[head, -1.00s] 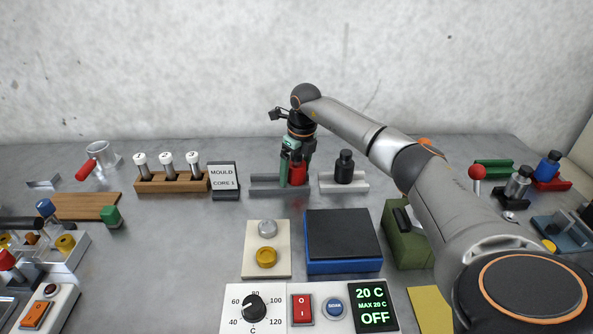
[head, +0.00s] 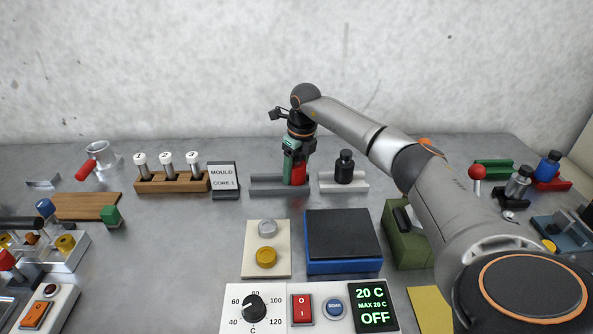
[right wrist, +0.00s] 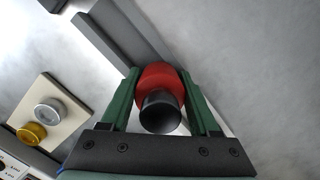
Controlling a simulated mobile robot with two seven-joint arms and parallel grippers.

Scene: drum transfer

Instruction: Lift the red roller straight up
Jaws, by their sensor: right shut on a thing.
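The red roller (head: 299,174) stands upright at the grey rack (head: 262,186) near the back of the table. My right gripper (head: 293,167) points down over it and is shut on it. In the right wrist view the red roller (right wrist: 158,76), with its dark round end (right wrist: 160,112) towards the camera, sits between the two green fingers of the right gripper (right wrist: 160,90). Part of the roller is hidden by a finger in the head view. I cannot see a gap under the roller. My left gripper is not in view.
A light rack with a black roller (head: 345,168) stands just right of the grey rack. A sign reading MOULD CORE 1 (head: 224,178) stands on the left. A blue box with a dark top (head: 342,240) and a plate with two knobs (head: 266,243) lie in front.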

